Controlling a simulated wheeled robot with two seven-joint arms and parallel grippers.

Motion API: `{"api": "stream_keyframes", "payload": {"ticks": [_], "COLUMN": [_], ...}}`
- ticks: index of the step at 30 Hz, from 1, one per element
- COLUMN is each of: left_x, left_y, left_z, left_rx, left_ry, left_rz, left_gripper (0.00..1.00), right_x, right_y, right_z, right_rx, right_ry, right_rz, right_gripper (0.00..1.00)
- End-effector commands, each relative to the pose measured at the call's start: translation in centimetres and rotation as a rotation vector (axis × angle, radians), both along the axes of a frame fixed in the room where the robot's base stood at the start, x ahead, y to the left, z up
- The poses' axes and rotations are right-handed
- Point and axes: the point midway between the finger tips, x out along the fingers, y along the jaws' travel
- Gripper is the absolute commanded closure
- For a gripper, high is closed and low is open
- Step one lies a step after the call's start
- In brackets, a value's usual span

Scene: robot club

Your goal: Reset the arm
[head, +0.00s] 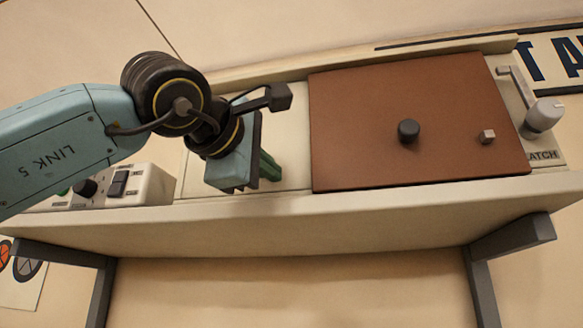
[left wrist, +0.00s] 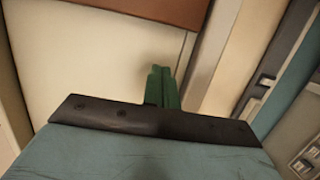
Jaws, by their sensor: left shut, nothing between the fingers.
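My left gripper (head: 270,166) comes in from the left in the head view, on a light blue arm. Its green fingers are together and empty, over the pale bench top beside the brown panel. In the left wrist view the green fingers (left wrist: 162,88) stand side by side, with nothing between them. The brown panel (head: 360,120) lies on the bench with a dark round knob (head: 408,130) and a small metal block (head: 487,136) on it. My right gripper is in neither view.
A pale control box (head: 150,186) with a black knob and a switch stands at the left of the bench. A grey latch handle (head: 543,115) is at the right of the panel. The bench's front edge (head: 300,232) runs across the view.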

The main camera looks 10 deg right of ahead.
Motion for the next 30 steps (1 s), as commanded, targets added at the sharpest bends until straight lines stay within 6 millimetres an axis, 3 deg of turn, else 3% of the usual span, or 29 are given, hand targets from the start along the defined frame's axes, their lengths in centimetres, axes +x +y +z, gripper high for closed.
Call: {"api": "stream_keyframes", "payload": {"ticks": [1, 6, 13, 25, 28, 30], "left_x": [-1.5, -4.7, -7.4, -8.0, -7.4, -6.7], "left_y": [0.7, 2.9, 4.8, 5.1, 3.9, 2.3], "left_z": [-0.1, -0.2, -0.1, -0.2, -1.5, -3.5], "left_rx": [-0.001, 0.0, 0.0, -0.001, -0.019, -0.051], "left_ry": [-0.008, -0.006, -0.004, 0.003, 0.038, 0.093], "left_rz": [-0.004, -0.003, -0.002, -0.009, -0.068, -0.158], "left_gripper": [1.0, 1.0, 1.0, 1.0, 1.0, 1.0], "right_x": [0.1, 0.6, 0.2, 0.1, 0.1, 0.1], "right_y": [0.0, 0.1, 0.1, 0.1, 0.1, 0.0], "right_z": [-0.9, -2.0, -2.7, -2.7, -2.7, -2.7], "right_rx": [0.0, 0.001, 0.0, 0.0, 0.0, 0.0], "right_ry": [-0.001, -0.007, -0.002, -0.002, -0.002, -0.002], "right_rz": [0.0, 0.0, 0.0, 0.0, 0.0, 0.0], "right_gripper": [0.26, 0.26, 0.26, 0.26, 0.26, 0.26]}}
